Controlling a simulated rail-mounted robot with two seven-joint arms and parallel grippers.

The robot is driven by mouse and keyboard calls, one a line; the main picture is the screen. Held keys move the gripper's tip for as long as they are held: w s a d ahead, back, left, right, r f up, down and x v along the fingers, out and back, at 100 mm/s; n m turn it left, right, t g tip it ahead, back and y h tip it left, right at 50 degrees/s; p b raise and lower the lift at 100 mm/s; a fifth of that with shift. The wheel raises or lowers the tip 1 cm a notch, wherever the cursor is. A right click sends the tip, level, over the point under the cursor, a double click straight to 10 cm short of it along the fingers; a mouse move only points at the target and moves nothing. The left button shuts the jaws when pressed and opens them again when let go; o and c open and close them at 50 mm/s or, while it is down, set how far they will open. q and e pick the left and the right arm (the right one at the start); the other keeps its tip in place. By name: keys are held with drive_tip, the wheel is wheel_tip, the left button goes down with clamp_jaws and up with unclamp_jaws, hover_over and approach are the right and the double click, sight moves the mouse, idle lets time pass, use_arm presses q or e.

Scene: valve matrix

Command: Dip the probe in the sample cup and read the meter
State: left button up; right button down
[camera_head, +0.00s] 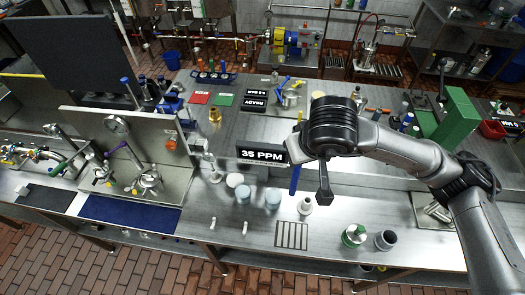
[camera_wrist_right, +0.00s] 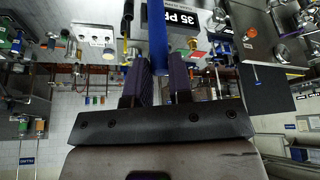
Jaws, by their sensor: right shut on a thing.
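The probe is a blue rod (camera_head: 294,180) that hangs close to upright below my right wrist, over the middle of the bench. My right gripper (camera_wrist_right: 162,68) is shut on this rod, which shows between its dark fingers in the right wrist view (camera_wrist_right: 158,38). The meter (camera_head: 262,155) has a black display reading "35 PPM" and stands just left of the rod. Pale-topped cups (camera_head: 272,198) stand left of the rod's lower end; I cannot tell which is the sample cup, or whether the tip touches one. My left gripper is not in view.
A small white bottle (camera_head: 305,205) and a wire rack (camera_head: 291,235) stand near the rod. A green-and-white container (camera_head: 354,236) and a grey cup (camera_head: 385,240) are at front right. A valve panel (camera_head: 130,150) fills the left. Bare bench lies around the rack.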

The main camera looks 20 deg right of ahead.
drive_tip(key=shift+r+p, duration=0.5)
drive_tip(key=shift+r, duration=1.45)
